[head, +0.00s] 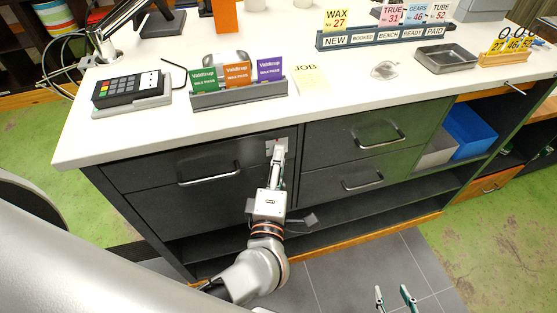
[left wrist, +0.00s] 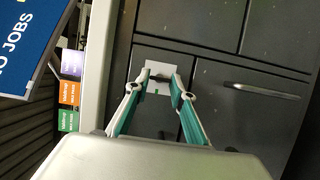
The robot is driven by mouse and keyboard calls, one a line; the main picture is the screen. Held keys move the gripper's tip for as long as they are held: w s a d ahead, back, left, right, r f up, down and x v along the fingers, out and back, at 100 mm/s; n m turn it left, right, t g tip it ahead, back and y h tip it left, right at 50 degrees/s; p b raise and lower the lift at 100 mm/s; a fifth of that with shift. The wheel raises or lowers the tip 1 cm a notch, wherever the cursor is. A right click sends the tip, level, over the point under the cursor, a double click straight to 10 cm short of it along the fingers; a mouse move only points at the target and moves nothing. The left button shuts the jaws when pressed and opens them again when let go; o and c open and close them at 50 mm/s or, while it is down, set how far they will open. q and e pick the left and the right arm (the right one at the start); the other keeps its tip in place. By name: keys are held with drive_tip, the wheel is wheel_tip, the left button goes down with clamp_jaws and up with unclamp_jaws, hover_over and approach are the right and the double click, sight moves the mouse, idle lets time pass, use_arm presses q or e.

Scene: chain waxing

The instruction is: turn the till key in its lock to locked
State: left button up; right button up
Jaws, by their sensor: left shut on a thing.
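The lock plate (head: 283,141) is a small pale square on the dark front of the counter, at the top right of the left drawer. It also shows in the left wrist view (left wrist: 152,66), straight ahead of my fingers. My left gripper (head: 277,152) is at the plate, its fingertips close together on the till key (left wrist: 160,78), a small dark piece mostly hidden between them. A small green mark shows on the plate below the key. I cannot tell the key's exact angle. My right gripper (head: 392,293) is low at the bottom right, open and empty, away from the counter.
Drawer handles (head: 209,173) stick out left and right of the lock. A card terminal (head: 130,89), a card rack (head: 240,95) and a metal tray (head: 446,58) stand on the white countertop (head: 200,128). Open shelves with bins are at the right.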

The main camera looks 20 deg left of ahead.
use_arm(q)
drive_tip(key=o, duration=1)
drive_tip(key=shift+o, duration=0.5)
drive_tip(key=v, duration=1.2)
drive_tip(key=shift+a+r, duration=0.1)
